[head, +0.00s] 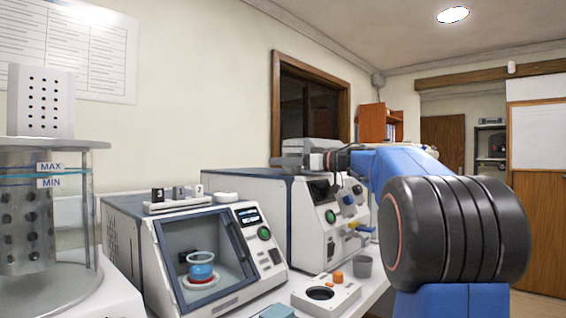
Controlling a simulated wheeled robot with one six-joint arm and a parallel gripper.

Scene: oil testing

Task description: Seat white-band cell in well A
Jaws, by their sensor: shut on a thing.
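My arm reaches from the right toward the back, and my gripper (296,159) is small and far off, above the second machine's top. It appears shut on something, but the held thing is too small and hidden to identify. No white band can be made out on it. A blue cup (201,270) with a pale rim stands inside the open-looking chamber of the front tester (165,262), on a reddish base. I cannot tell whether it is a cell. No well marked A is readable.
A low block with a round dark opening (320,293) and an orange knob sits on the bench front. A tray with numbered tags (178,203) lies on the front tester. A glass vessel (30,215) stands at left.

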